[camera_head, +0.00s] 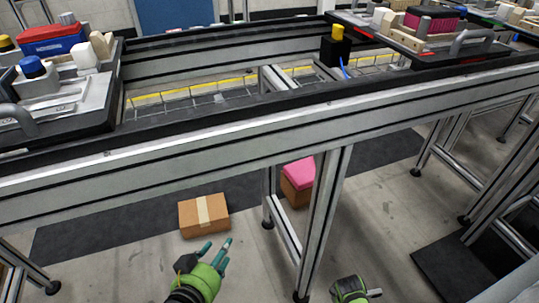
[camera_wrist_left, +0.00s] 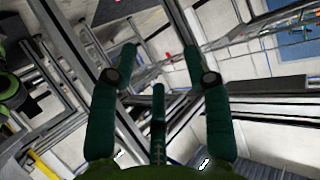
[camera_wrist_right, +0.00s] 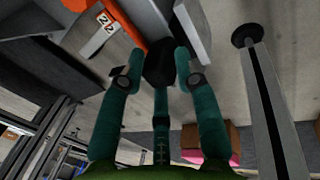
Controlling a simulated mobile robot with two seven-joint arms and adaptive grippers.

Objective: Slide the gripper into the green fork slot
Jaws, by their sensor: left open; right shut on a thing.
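I cannot make out a green fork slot for certain. A small green patch (camera_head: 488,19) shows on the fixture at the top right of the head view, too small to identify. My left gripper (camera_head: 217,246) is low in front of the conveyor, with its teal fingers spread and empty. In the left wrist view its fingertips (camera_wrist_left: 160,52) are apart with nothing between them. My right gripper (camera_head: 352,288) is at the bottom edge of the head view, its fingers mostly hidden. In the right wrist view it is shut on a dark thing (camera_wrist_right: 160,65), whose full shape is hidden.
The conveyor frame (camera_head: 200,165) runs across in front of me. Grey fixture pallets stand on it at left (camera_head: 95,105) and right (camera_head: 405,38). A cardboard box (camera_head: 204,216) and a pink-topped box (camera_head: 298,177) lie on the floor underneath. A conveyor leg (camera_head: 322,220) stands between the grippers.

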